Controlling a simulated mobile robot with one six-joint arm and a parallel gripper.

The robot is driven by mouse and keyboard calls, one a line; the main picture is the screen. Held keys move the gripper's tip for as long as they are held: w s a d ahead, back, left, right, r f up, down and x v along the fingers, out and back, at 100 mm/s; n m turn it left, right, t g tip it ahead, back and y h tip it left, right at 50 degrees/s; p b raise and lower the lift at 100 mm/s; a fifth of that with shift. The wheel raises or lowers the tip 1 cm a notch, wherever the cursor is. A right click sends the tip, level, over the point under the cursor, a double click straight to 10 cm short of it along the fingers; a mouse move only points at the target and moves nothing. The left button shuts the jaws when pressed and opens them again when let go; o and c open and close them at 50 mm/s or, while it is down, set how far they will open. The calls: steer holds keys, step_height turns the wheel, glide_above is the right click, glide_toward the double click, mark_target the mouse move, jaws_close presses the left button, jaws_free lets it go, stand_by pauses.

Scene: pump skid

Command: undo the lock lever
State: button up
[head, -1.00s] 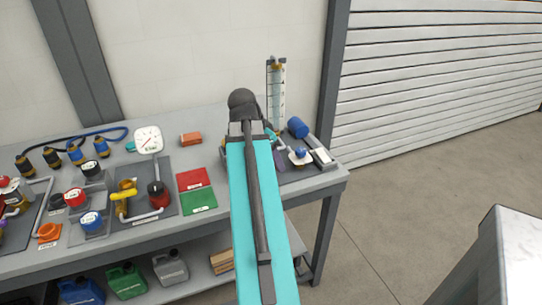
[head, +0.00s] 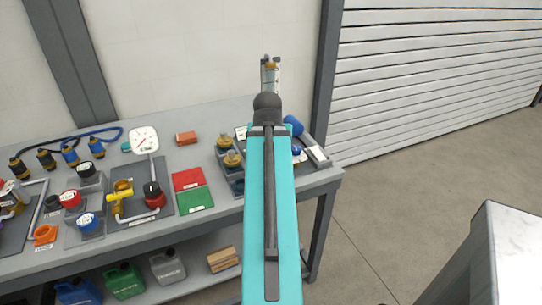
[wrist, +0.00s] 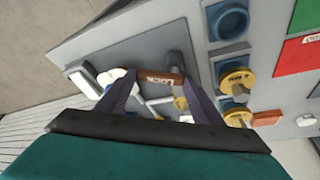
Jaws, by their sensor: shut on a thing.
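The lock lever (wrist: 152,76) is a brown bar with the word LOCK on it, seen in the wrist view on a grey plate. My gripper (wrist: 161,82) has one dark finger at each end of this bar and is shut on it. A dark round post (wrist: 178,64) stands right behind the bar. In the head view my own arm hides the lever and the gripper.
A clear sight tube (head: 270,75) stands behind my arm. The bench (head: 225,140) also holds red (head: 188,179) and green (head: 195,199) mats.

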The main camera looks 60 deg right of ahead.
steer(key=shift+s+d+n+t+p, duration=0.15)
steer(key=shift+n+t+p, duration=0.1)
steer(key=shift+n, duration=0.35)
steer(key=shift+w+d+n+t+p, duration=0.15)
steer(key=shift+n+p, duration=0.1)
steer(key=shift+n, duration=0.35)
steer(key=shift+d+n+t+y+p, duration=0.15)
steer(key=shift+n+t+y+p, duration=0.15)
steer(key=shift+n, duration=0.55)
steer(key=shift+d+n+t+y+p, duration=0.2)
steer(key=shift+n+y+p, duration=0.2)
steer(key=shift+n, duration=0.45)
steer(key=shift+f, duration=0.1)
steer(key=o, duration=1)
steer(key=shift+o, duration=0.2)
steer(key=shift+r, duration=0.25)
steer(key=b+v, duration=0.1)
steer(key=v, duration=1.2)
steer(key=shift+a+r, duration=0.15)
steer(key=shift+r, duration=0.05)
steer(key=shift+s+r, duration=0.1)
